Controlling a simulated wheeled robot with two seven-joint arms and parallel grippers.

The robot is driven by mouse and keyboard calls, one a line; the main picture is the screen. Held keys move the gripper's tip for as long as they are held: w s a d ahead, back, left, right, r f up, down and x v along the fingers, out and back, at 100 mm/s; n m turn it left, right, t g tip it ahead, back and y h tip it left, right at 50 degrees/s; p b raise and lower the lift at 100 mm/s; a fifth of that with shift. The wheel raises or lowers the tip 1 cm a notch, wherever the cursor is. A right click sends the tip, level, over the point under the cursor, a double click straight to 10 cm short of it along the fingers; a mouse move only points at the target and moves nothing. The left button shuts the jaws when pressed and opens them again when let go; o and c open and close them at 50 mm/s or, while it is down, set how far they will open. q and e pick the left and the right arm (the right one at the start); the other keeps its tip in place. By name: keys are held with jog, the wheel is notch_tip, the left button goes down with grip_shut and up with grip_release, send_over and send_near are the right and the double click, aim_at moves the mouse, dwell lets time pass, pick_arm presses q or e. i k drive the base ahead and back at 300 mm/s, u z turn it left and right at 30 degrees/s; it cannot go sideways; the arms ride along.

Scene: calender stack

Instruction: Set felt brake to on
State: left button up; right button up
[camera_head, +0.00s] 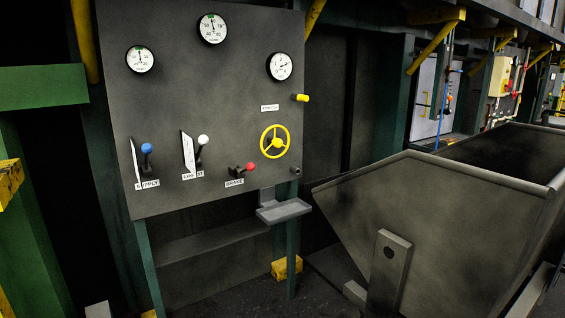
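The felt brake control is a red-knobbed lever (250,168) low on the grey panel (190,100), above a white label (234,183) that appears to read "BRAKE". Its short black arm lies close to horizontal, with the red knob at its right end. I cannot read any on or off marking beside it. Neither of my grippers is in view, and nothing touches the lever.
The panel also has a blue-knobbed lever (147,148), a white-knobbed lever (203,140), a yellow handwheel (275,142), a yellow knob (301,98) and three gauges. A small grey shelf (284,211) juts out below. A large metal bin (430,220) stands at right.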

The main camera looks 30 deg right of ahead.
aim_at(250, 167)
jog(key=z, duration=0.8)
jog(key=i, duration=1.4)
jog(key=u, duration=0.45)
